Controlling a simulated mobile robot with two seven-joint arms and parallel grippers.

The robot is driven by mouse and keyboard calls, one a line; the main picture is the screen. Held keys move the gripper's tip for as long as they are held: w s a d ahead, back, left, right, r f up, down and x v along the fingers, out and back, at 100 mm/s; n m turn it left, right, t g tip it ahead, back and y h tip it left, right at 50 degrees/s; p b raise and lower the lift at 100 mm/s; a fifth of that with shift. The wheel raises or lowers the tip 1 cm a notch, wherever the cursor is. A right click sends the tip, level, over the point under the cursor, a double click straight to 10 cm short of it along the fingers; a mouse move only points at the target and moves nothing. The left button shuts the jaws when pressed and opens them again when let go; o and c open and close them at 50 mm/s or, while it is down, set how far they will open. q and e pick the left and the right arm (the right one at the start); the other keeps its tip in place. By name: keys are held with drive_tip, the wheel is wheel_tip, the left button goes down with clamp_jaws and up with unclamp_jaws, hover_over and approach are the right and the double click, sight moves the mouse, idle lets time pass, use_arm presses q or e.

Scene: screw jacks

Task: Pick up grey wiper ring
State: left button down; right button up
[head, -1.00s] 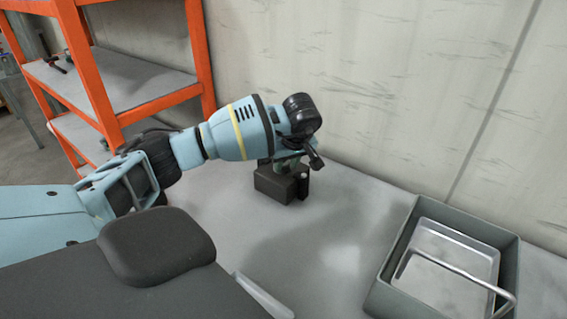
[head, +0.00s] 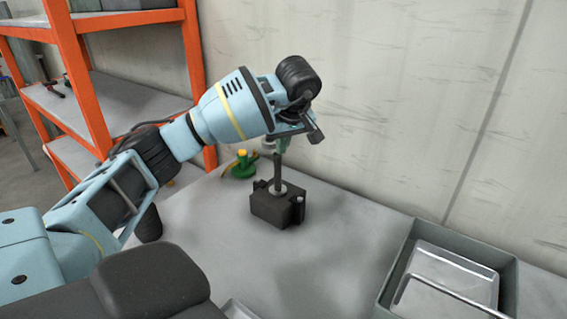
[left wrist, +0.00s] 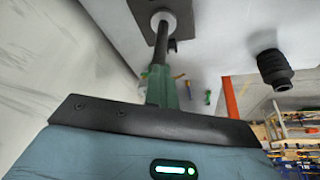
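A light grey ring (head: 278,189) sits around the foot of a dark upright rod (head: 277,168), on top of a black block (head: 277,207) on the table. I take it for the wiper ring. In the left wrist view, the ring (left wrist: 163,19) surrounds the far end of the rod (left wrist: 161,42). My left gripper (head: 281,146) is above the block at the rod's upper end, clear of the ring. Its green fingers (left wrist: 160,86) overlap the rod's near end in the wrist view; their gap is not clear. My right gripper is out of view.
A grey bin (head: 404,246) with a metal tray (head: 455,279) stands at the right. A green part with a yellow top (head: 242,166) stands behind the block. A black ribbed part (left wrist: 275,70) shows in the wrist view. Orange shelving (head: 80,80) is at the left; the wall is behind.

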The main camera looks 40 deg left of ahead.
use_arm(q)
wheel_tip(320, 180, up, 5)
drive_tip(key=shift+r, duration=0.15)
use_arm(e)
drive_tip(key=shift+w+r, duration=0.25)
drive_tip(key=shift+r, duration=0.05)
use_arm(q)
drive_tip(key=shift+c, duration=2.2)
unclamp_jaws()
drive_tip(key=p+v, duration=0.3)
drive_tip(key=v, duration=0.5)
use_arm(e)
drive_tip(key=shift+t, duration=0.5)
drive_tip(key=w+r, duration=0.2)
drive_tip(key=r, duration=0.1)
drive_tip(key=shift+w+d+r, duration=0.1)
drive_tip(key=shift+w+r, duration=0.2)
